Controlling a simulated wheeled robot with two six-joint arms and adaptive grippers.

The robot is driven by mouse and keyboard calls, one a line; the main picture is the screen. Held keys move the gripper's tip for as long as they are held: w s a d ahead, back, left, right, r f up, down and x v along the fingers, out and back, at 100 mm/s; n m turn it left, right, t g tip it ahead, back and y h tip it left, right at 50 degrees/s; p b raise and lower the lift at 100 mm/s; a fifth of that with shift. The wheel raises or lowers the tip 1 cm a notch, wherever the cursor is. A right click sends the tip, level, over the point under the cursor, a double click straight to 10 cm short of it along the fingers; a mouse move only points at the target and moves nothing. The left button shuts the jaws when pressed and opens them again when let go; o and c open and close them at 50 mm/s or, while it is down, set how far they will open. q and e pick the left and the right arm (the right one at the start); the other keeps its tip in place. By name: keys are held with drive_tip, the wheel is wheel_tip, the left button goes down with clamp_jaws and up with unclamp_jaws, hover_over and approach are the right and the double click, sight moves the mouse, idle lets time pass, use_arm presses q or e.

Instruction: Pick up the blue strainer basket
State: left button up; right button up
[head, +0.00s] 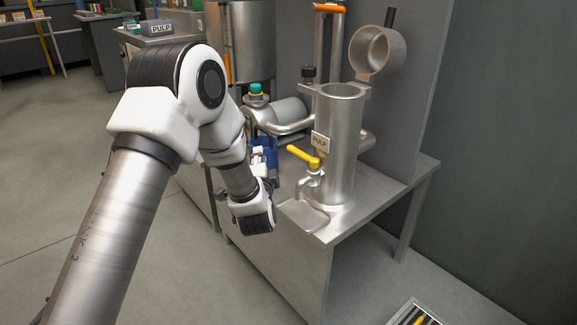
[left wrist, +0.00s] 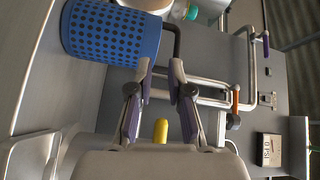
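The blue strainer basket (left wrist: 108,32), a perforated cylinder, lies across the upper left of the left wrist view. In the head view a bit of blue (head: 268,142) shows behind my left gripper, beside the steel cylinder; most of it is hidden. My left gripper (left wrist: 161,70) has its two fingers apart with nothing between them. The basket is just to the left of and beyond the fingertips, apart from them as far as I can tell. My right gripper is in neither view.
A steel PULP cylinder (head: 339,140) with a yellow-handled tap (head: 305,156) stands on the steel bench close to the right of my left gripper. A drip tray (head: 303,215) lies below the tap. Pipes (head: 290,122) run behind. Floor at left is clear.

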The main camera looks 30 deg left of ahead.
sight(263, 130)
use_arm(q)
drive_tip(key=shift+y, duration=0.5)
drive_tip(key=w+a+r+b, duration=0.1)
drive_tip(key=w, duration=0.1)
drive_tip(key=w+a+r+b, duration=0.1)
drive_tip(key=w+b, duration=0.1)
drive_tip(key=w, duration=0.1)
drive_tip(key=w+a+r+b, duration=0.1)
drive_tip(key=w, duration=0.2)
drive_tip(key=shift+a, duration=0.2)
drive_tip(key=shift+w+a, duration=0.2)
drive_tip(key=shift+w, duration=0.05)
drive_tip(key=shift+r, duration=0.1)
clamp_jaws()
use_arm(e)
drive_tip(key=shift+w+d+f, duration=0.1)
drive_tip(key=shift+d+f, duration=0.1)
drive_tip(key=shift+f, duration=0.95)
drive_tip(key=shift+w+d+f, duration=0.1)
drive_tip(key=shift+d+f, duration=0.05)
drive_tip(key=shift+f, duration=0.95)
